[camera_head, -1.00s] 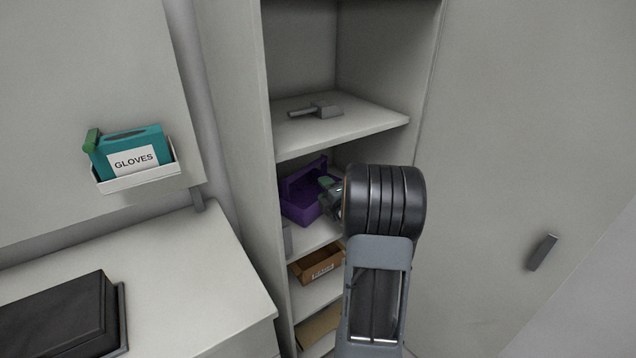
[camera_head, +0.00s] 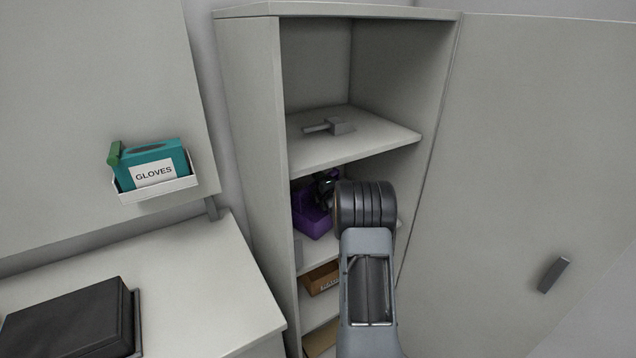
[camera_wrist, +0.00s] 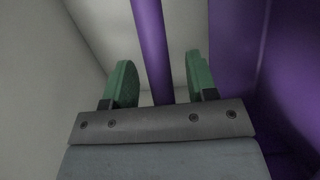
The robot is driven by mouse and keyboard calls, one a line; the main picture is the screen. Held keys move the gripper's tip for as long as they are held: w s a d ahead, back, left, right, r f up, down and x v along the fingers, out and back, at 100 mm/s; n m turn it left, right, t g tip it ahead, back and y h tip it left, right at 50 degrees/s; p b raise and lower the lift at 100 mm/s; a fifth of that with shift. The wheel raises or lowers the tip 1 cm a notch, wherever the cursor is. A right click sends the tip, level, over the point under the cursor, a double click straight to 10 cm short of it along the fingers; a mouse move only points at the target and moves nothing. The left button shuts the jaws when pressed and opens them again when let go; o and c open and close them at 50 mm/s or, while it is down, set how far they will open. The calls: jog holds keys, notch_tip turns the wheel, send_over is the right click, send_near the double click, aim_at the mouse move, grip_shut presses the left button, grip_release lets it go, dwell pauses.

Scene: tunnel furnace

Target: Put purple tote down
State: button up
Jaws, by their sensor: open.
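The purple tote (camera_head: 313,221) sits on a middle shelf of the open cabinet, partly hidden behind my arm in the head view. In the wrist view its purple handle bar (camera_wrist: 151,45) runs between the two green fingers of my gripper (camera_wrist: 160,85), with a gap on each side. The tote's purple side (camera_wrist: 236,50) fills the right of that view. My gripper is open around the handle. In the head view the fingers are mostly hidden by my own arm.
The shelf above (camera_head: 355,142) holds a grey tool (camera_head: 340,126). A brown box (camera_head: 321,278) stands on the shelf below. A cabinet side wall is close on the left. The open cabinet door (camera_head: 520,150) is at right. A glove box (camera_head: 154,167) hangs at left above a counter (camera_head: 200,290).

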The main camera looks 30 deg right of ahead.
jog(key=shift+w, duration=0.15)
jog(key=shift+c, duration=0.3)
grip_shut()
